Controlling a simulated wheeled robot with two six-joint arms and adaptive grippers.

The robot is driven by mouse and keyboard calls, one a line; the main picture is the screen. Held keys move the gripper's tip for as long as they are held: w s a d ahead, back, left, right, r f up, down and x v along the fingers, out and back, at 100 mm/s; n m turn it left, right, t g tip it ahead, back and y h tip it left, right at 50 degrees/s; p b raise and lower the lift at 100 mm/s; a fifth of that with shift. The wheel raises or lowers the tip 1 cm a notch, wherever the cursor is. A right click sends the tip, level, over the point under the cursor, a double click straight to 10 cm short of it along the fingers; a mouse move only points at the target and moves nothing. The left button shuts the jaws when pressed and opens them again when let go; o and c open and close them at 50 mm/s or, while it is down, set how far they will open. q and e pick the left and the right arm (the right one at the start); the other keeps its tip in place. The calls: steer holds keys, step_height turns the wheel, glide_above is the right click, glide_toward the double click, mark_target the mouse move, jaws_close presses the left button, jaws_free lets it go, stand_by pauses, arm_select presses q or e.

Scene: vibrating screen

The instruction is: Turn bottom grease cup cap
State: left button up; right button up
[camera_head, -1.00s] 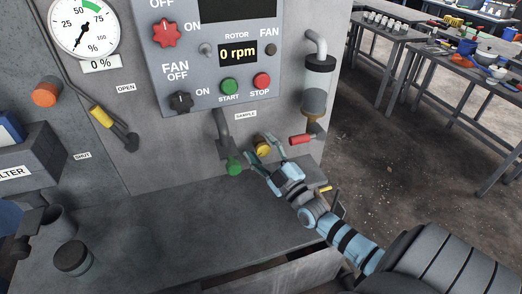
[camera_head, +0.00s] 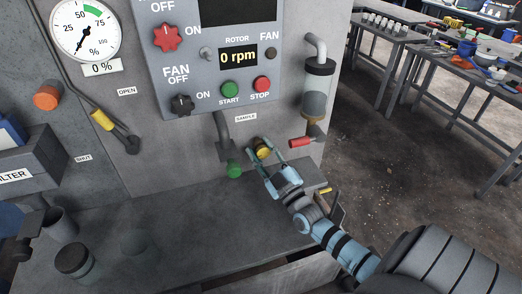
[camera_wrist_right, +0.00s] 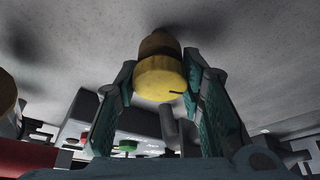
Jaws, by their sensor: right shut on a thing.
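The yellow grease cup cap (camera_head: 263,152) sticks out of the grey machine wall below the SAMPLE label. In the right wrist view the cap (camera_wrist_right: 160,78) is a round yellow knob with a darker brown base against the wall and a small dark mark on its side. My right gripper (camera_head: 266,159) reaches it from the lower right, with one finger on each side. In the wrist view its teal-padded fingers (camera_wrist_right: 160,88) flank the cap and are shut on it.
A green-tipped pipe (camera_head: 234,170) hangs close left of the gripper. A red handle (camera_head: 301,142) sits close right, under a clear cylinder (camera_head: 315,104). The control panel (camera_head: 207,95) is above.

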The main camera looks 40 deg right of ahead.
steer(key=shift+m+h+p, duration=0.5)
steer(key=shift+m+h, duration=0.9)
steer(key=shift+m, duration=1.3)
steer(key=shift+d, duration=0.1)
steer(key=o, duration=1.2)
steer(key=shift+c, duration=0.2)
steer(key=shift+s+f, duration=0.15)
steer(key=shift+s, duration=0.1)
steer(key=s+a, duration=0.2)
steer(key=s, duration=1)
steer(key=shift+s+a, duration=0.25)
steer(key=shift+a, duration=0.15)
steer(key=shift+w+f, duration=0.1)
